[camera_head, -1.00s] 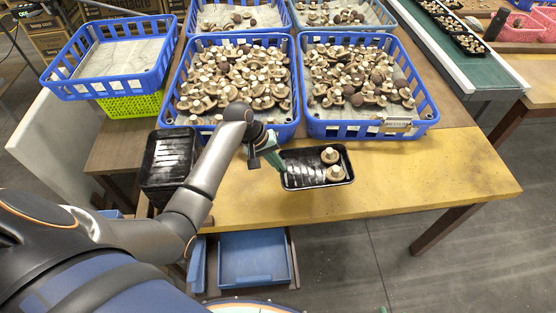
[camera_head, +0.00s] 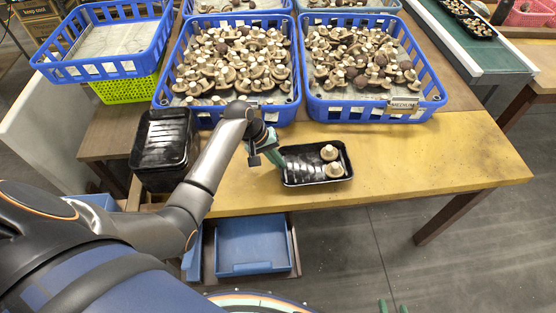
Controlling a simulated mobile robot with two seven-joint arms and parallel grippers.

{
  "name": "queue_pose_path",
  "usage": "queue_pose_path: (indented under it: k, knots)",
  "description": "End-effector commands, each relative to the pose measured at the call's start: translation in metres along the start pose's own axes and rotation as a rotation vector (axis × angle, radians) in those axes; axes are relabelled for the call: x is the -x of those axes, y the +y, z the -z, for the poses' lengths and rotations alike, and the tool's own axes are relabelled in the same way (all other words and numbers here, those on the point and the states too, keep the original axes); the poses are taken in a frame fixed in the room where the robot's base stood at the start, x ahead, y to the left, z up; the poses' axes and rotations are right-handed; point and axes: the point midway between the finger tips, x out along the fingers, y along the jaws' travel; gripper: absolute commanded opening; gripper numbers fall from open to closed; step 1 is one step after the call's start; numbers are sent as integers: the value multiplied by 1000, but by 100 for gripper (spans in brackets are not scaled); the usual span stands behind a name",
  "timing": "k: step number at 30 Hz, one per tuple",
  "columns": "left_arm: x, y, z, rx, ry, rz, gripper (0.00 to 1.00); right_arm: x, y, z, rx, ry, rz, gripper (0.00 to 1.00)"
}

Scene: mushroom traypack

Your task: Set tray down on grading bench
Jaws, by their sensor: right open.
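A black tray (camera_head: 304,178) with two brown-and-white mushrooms (camera_head: 332,162) at its right end is level over the front part of the yellow-topped grading bench (camera_head: 430,165). I cannot tell whether its underside touches the bench. My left gripper (camera_head: 274,158), with green fingers, is at the tray's left rim and looks shut on it; the fingertips are partly hidden. My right gripper (camera_head: 393,306) shows only as two green fingertips, apart and empty, at the bottom edge, in front of the bench.
Blue crates of mushrooms (camera_head: 228,115) and (camera_head: 372,108) stand behind the tray. A stack of black trays (camera_head: 160,178) is at the left. The bench is clear right of the held tray. A blue bin (camera_head: 252,262) sits below.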

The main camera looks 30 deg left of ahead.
Motion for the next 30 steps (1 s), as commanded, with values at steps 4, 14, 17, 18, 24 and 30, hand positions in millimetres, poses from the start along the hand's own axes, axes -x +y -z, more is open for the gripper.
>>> queue_pose_path:
  k: [4, 14, 17, 18, 24, 30]
  knots:
    - [0, 0, 0, 0, 0, 0, 0, 0, 0, 0, 0, 0, 0, 50]
    - [0, 0, 0, 0, 0, 0, 36, 0, 0, 0, 0, 1, 0, 50]
    - [0, 0, 0, 0, 0, 0, 36, 0, 0, 0, 0, 1, 0, 50]
    - [0, 0, 0, 0, 0, 0, 36, 0, 0, 0, 0, 1, 0, 50]
    - [8, 0, 0, 0, 1, 1, 36, 2, 0, 2, 0, 1, 0, 50]
    - [44, 0, 1, -1, 5, 0, 36, 6, -1, 7, 0, 1, 0, 50]
